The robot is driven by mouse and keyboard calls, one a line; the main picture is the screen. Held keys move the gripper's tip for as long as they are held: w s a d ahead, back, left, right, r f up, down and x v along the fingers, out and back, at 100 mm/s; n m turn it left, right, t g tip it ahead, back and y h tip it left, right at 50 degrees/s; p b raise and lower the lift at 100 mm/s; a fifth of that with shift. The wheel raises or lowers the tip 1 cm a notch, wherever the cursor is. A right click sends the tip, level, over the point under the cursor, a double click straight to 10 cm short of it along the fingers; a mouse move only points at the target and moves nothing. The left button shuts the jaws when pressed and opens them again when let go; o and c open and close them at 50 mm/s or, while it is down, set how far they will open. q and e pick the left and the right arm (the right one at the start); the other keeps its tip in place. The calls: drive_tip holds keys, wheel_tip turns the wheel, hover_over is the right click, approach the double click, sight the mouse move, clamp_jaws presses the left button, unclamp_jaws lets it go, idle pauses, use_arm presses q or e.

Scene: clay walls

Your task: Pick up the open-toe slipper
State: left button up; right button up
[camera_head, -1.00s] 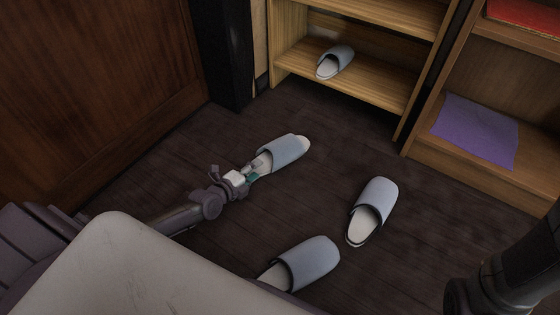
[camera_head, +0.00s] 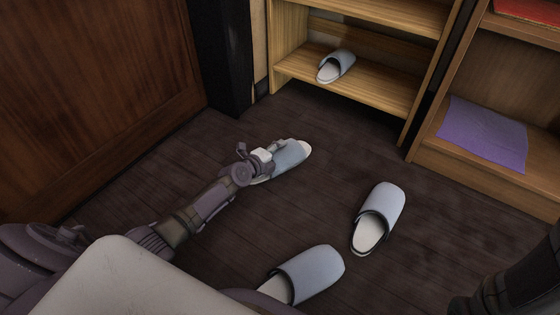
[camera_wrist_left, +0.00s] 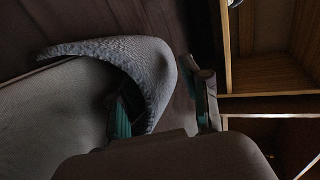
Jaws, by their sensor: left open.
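The open-toe slipper (camera_head: 292,155) lies on the dark floor, with a blue-grey band and a pale toe end showing beyond it. My left gripper (camera_head: 276,149) is over its near side and hides part of the band. In the left wrist view the slipper's band (camera_wrist_left: 150,62) arches between the fingers of my left gripper (camera_wrist_left: 164,108). One teal-padded finger is inside the band's opening and the other is outside it. The jaws are apart; contact with the band cannot be told. My right gripper is out of view.
Two closed-toe slippers lie on the floor, one to the right (camera_head: 383,207) and one nearer (camera_head: 314,272). Another slipper (camera_head: 344,62) is on the wooden shelf (camera_head: 375,90). A purple cloth (camera_head: 482,135) lies in the right-hand unit. Floor is clear between the open-toe slipper and the shelf.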

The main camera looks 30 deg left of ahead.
use_arm(q)
clamp_jaws()
drive_tip(key=shift+f, duration=0.1)
idle(0.6)
